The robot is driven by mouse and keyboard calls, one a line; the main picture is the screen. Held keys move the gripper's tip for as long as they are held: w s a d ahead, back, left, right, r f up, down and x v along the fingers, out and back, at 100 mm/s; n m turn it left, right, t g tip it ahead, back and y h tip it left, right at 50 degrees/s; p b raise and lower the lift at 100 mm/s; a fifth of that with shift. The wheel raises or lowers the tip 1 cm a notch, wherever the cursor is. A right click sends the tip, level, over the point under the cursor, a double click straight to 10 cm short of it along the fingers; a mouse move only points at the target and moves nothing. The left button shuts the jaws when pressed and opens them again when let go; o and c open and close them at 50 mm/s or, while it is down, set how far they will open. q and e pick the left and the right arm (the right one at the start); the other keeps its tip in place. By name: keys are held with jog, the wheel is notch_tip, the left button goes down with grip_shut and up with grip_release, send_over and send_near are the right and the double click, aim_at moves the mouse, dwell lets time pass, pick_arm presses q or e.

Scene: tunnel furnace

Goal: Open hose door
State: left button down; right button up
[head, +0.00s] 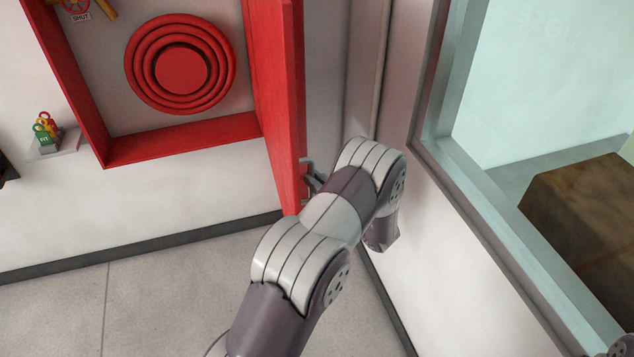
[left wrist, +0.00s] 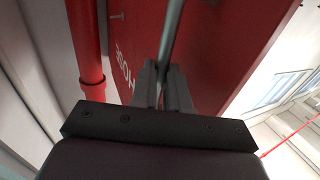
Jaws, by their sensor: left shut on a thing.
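The red hose door (head: 278,90) stands swung wide open at the right side of the red hose cabinet (head: 180,140). Inside the cabinet is a round red hose reel (head: 182,70). My left gripper (head: 310,178) is at the door's free edge, largely hidden behind my wrist. In the left wrist view, my left gripper (left wrist: 163,78) is shut on the grey bar handle (left wrist: 172,35) of the door. The red door face (left wrist: 215,50) with white lettering fills the background there. My right gripper is not in view.
A wall and a window frame (head: 470,180) stand close to the right of my left arm. A small shelf (head: 55,143) with coloured padlock-like tags is left of the cabinet. A red pipe (left wrist: 86,45) runs beside the door. The floor below the cabinet is clear.

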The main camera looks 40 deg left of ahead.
pick_arm(q)
jog(key=c, duration=1.4)
grip_release()
jog(key=shift+o, duration=1.4)
jog(key=shift+s, duration=0.1)
jog(key=b+v, duration=0.5)
jog(key=v, duration=0.7)
jog(key=shift+s+d+b, duration=0.25)
jog(key=shift+b, duration=0.1)
